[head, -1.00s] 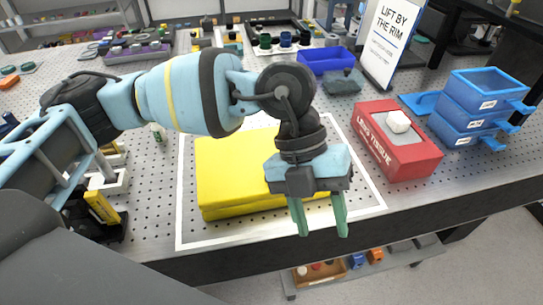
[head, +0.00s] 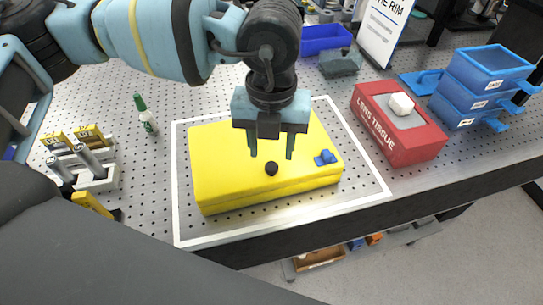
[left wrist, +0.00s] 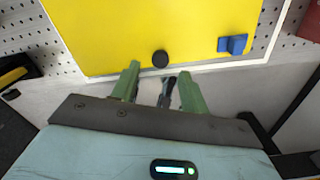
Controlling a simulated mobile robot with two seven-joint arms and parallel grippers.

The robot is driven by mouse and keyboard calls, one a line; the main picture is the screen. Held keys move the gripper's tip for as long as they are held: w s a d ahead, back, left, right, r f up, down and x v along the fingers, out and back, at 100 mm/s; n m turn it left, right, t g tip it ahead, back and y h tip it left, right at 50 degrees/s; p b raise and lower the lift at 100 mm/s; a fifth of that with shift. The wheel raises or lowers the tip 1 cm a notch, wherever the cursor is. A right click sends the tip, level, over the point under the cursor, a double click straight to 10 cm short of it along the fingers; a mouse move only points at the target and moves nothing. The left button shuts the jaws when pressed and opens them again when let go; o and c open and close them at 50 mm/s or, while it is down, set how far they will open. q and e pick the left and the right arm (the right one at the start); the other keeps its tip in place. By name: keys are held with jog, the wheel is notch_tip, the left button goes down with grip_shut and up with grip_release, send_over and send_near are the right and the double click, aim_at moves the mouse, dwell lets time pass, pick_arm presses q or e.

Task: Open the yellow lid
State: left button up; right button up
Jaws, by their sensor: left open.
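The yellow lid (head: 225,170) tops a flat yellow case lying shut inside a white outline on the perforated bench. A round black knob (head: 271,168) sits on the lid near its front edge, and a small blue piece (head: 325,157) lies to its right. My left gripper (head: 271,157) is open, with its green fingertips just behind the knob in the head view. In the left wrist view the yellow lid (left wrist: 150,25) fills the top, and the black knob (left wrist: 160,59) appears beyond and between the open fingers (left wrist: 157,75). Contact with the knob cannot be seen. My right gripper is out of view.
A red lens tissue box (head: 400,140) and stacked blue trays (head: 480,90) stand to the right. A blue bin (head: 322,40) and a sign (head: 380,28) are behind.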

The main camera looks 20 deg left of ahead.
aim_at(272, 166)
pick_arm(q)
jog(key=shift+f, duration=1.95)
jog(key=shift+c, duration=0.4)
grip_shut()
